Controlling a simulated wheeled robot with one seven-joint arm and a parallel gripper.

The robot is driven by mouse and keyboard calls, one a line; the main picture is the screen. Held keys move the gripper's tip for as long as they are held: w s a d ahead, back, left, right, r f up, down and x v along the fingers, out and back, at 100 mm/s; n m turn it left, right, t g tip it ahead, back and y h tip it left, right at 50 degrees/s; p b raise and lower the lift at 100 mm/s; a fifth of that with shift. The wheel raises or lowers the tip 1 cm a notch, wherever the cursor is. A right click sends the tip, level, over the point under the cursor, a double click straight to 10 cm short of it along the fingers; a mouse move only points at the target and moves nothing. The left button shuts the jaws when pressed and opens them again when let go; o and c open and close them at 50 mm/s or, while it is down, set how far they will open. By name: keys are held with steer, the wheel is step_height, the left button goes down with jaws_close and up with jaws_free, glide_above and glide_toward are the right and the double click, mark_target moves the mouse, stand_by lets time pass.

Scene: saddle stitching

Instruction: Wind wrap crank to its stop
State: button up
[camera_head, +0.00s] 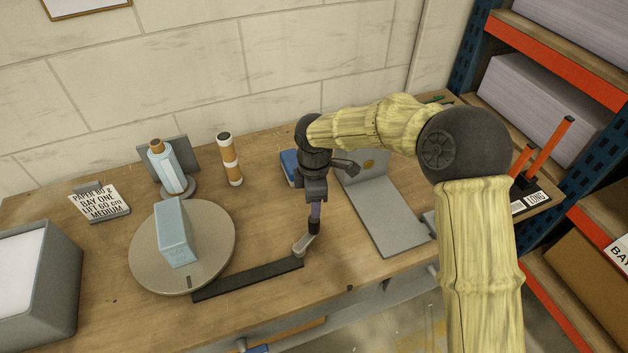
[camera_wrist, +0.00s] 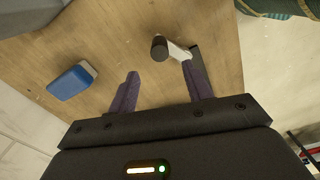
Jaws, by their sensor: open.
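The wrap crank (camera_head: 303,244) is a short silver arm at the right end of a black bar (camera_head: 245,279), with an upright dark knob (camera_head: 314,227). The bar runs left to a round turntable (camera_head: 213,268) carrying a blue-grey box (camera_head: 173,230). My gripper (camera_head: 315,213) points down over the knob, its fingertips close to it. In the wrist view my gripper (camera_wrist: 161,71) has its purple fingers apart and empty. The knob (camera_wrist: 158,46) lies just beyond the fingertips, in line with the gap; I cannot tell contact. The silver arm (camera_wrist: 179,52) passes near the right fingertip.
A blue block (camera_head: 290,167) lies behind my gripper. A grey angled plate (camera_head: 385,215) stands to the right. A blue bottle (camera_head: 170,168), an orange-banded cylinder (camera_head: 230,160) and a sign card (camera_head: 100,204) stand at the back left. A grey bin (camera_head: 60,290) is at the far left.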

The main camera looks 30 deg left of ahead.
step_height(320, 180, up, 7)
stand_by(0.3)
steer(key=shift+r, duration=0.1)
steer(key=w+d+m+t, duration=0.1)
steer(key=w+d+m, duration=0.2)
steer(key=d+m, duration=0.55)
steer(key=w+d+m, duration=0.2)
steer(key=d+m, duration=0.1)
steer(key=d, duration=1.1)
steer(key=s+d+m, duration=0.4)
steer(key=d+m, duration=0.3)
steer(key=d, duration=0.4)
steer(key=s+d+m+t, duration=0.1)
steer(key=s+d+m, duration=0.3)
steer(key=d+m, duration=0.3)
steer(key=d, duration=0.4)
steer(key=shift+s+d+f+t, duration=0.25)
steer(key=shift+s+d+t, duration=0.05)
steer(key=shift+d, duration=0.1)
steer(key=shift+m, duration=0.25)
steer(key=shift+c, duration=0.2)
